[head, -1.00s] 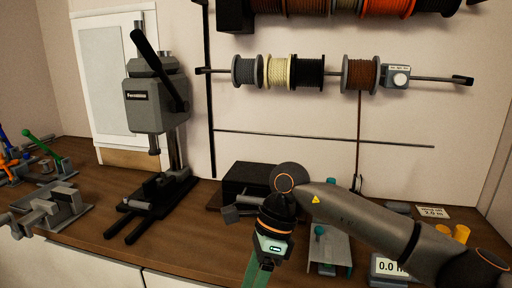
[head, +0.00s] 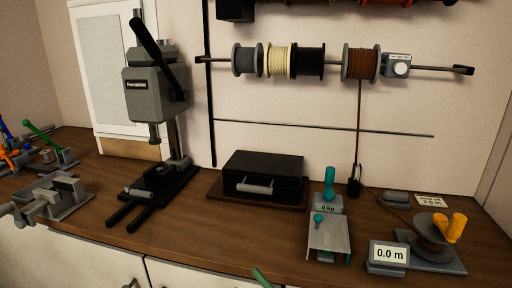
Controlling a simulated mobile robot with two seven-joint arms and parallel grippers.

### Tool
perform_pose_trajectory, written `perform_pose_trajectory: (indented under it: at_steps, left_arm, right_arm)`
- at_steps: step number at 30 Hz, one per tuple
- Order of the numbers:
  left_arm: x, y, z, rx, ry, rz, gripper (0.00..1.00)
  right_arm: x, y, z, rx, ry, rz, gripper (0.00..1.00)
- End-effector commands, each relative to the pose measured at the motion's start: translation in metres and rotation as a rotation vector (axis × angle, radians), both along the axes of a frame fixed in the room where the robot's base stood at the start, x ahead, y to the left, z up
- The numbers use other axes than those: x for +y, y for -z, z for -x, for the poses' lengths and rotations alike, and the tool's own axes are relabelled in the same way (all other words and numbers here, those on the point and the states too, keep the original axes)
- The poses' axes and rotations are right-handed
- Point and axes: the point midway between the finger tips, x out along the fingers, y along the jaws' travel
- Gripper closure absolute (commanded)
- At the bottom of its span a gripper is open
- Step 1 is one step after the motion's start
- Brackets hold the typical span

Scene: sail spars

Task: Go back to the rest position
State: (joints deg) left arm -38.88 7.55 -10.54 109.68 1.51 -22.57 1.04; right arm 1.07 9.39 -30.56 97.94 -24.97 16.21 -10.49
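Neither of my grippers can be made out in the head view. A small green sliver (head: 262,278) shows at the bottom edge, and I cannot tell whether it is part of my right gripper or something else. The workbench (head: 95,238) lies open in front of me, with no arm above it.
On the bench, left to right, stand a grey vise (head: 58,197), a lever press (head: 157,95), a black box (head: 262,175), a teal-handled device (head: 328,205), a meter reading 0.0 m (head: 388,255) and a winder with yellow pegs (head: 430,240). Cord spools (head: 360,62) hang behind.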

Motion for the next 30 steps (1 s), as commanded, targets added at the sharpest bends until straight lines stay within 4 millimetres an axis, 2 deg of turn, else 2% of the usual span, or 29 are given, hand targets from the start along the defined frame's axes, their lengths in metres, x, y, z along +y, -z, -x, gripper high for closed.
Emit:
perform_pose_trajectory:
  at_steps: [1,5,6,9,12,15,19,22,30]
  left_arm:
    - [0.000,0.000,0.000,0.000,0.000,0.000,0.50]
    - [0.000,0.000,0.000,0.001,0.000,0.000,0.50]
    - [0.000,0.000,0.000,0.001,0.000,0.000,0.50]
    - [0.000,0.000,0.000,0.001,0.000,0.000,0.50]
    - [0.000,0.000,0.000,0.001,0.000,0.000,0.50]
    - [0.000,0.000,0.001,0.001,-0.001,0.001,0.50]
    - [0.000,0.000,0.001,0.001,-0.001,0.001,0.50]
    - [0.000,0.000,0.001,0.001,-0.001,0.001,0.50]
    - [0.000,0.000,0.001,0.001,-0.001,0.001,0.50]
  right_arm:
    - [-0.021,0.031,0.004,0.145,0.063,-0.041,0.39]
    - [-0.072,0.108,0.027,0.498,0.220,-0.142,0.39]
    - [-0.087,0.133,0.039,0.604,0.268,-0.170,0.39]
    - [-0.121,0.185,0.078,0.846,0.377,-0.234,0.39]
    - [-0.146,0.225,0.119,1.042,0.467,-0.284,0.39]
    - [-0.163,0.250,0.153,1.181,0.532,-0.316,0.39]
    - [-0.173,0.265,0.179,1.277,0.577,-0.341,0.39]
    - [-0.175,0.268,0.185,1.298,0.587,-0.344,0.39]
    - [-0.175,0.268,0.184,1.297,0.586,-0.343,0.39]
